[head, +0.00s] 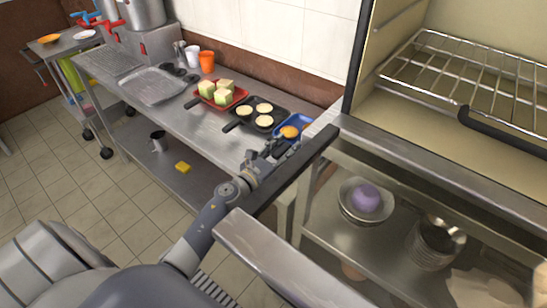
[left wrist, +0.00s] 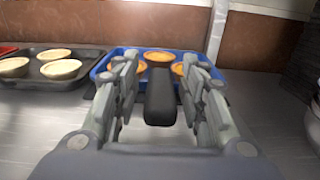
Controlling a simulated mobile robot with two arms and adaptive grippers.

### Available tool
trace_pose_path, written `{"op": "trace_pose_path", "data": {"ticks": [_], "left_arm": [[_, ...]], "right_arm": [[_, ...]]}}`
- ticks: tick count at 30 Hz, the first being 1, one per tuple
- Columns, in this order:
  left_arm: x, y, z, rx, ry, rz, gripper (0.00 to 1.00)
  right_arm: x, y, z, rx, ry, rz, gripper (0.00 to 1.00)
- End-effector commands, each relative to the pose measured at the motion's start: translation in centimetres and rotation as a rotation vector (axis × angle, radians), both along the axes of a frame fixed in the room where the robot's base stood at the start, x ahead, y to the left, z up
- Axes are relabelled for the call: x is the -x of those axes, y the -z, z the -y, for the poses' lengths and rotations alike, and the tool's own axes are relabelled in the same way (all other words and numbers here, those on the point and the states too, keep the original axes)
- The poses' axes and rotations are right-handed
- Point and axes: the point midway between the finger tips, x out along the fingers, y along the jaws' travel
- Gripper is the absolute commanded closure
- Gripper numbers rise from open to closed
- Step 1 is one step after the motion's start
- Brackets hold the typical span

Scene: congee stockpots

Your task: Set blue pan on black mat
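The blue pan (head: 301,121) stands at the right end of the steel counter, with round orange pastries in it. In the left wrist view the pan (left wrist: 120,54) is straight ahead, its black handle (left wrist: 160,97) pointing toward me. My left gripper (head: 268,152) is at the pan's near side. In the left wrist view the fingers (left wrist: 158,92) are open, one on each side of the handle, with gaps showing. A dark edge shows at the pan's lower left; I cannot tell whether it is the black mat. My right gripper is not in view.
A black pan (head: 264,124) with pale tarts sits close left of the blue pan. A red pan (head: 232,99) with green-and-cream cubes is farther left. An empty metal tray (head: 152,86) lies beyond. The open oven (head: 450,115) and its rack are at right.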

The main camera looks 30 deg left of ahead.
Motion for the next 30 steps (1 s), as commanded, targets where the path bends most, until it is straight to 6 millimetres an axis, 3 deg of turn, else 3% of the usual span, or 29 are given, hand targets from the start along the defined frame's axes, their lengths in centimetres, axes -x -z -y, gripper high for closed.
{"op": "trace_pose_path", "data": {"ticks": [18,30], "left_arm": [[9.8,0.3,-1.4,0.0,0.0,-0.001,0.61],[11.2,0.0,-1.6,0.0,0.0,0.001,0.61]], "right_arm": [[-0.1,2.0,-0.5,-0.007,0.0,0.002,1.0],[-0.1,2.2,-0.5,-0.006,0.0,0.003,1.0]]}}
